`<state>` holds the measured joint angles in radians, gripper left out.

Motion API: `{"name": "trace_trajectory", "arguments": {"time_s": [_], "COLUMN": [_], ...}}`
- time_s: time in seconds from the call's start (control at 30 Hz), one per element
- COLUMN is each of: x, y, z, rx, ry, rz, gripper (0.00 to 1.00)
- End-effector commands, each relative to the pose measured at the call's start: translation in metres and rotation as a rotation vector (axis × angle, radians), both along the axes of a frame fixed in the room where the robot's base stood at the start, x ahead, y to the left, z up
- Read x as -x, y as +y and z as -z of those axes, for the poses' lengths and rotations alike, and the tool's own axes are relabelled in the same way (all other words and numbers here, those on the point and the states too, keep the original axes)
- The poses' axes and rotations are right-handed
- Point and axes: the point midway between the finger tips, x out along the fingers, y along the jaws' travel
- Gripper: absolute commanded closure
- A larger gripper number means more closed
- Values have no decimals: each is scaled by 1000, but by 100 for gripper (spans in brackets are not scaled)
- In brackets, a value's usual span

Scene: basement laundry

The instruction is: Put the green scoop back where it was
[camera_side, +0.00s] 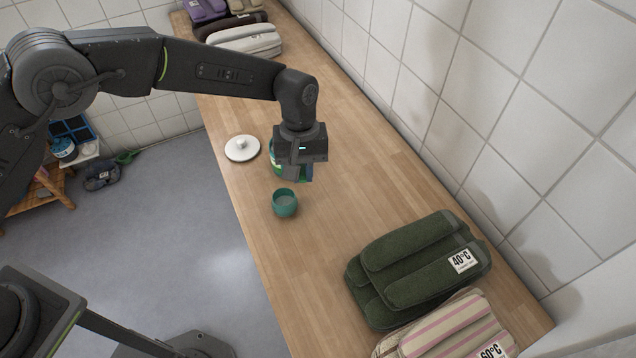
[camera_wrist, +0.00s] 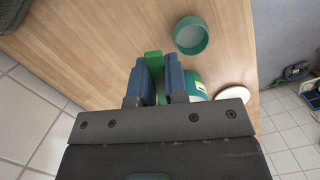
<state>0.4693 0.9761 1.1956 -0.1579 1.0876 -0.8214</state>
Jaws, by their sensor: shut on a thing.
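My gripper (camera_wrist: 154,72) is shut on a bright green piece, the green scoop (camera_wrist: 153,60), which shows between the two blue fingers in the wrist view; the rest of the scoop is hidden. In the side view my gripper (camera_side: 298,172) is above the wooden counter, and the scoop is mostly hidden by it. A teal-green jar (camera_side: 273,158) with a pale label stands behind the gripper, partly covered; it also shows in the wrist view (camera_wrist: 195,84). A round white lid (camera_side: 242,148) lies left of the jar. An open teal cup (camera_side: 285,204) stands in front of the gripper.
Folded dark green towels (camera_side: 415,255) and striped towels (camera_side: 450,330) lie at the near end of the counter (camera_side: 335,250). More folded cloths (camera_side: 245,40) lie at the far end. A tiled wall (camera_side: 480,110) bounds the right. A small green object (camera_side: 126,156) lies on the floor.

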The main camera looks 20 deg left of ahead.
Motion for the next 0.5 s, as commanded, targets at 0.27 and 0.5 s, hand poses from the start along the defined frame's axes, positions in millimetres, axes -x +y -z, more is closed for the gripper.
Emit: {"name": "trace_trajectory", "arguments": {"time_s": [0.27, 0.5], "x": [-12, -13], "y": [-15, -16], "z": [26, 67], "rx": [-38, -38], "ry": [-162, -174], "rz": [405, 437], "gripper": [100, 100]}}
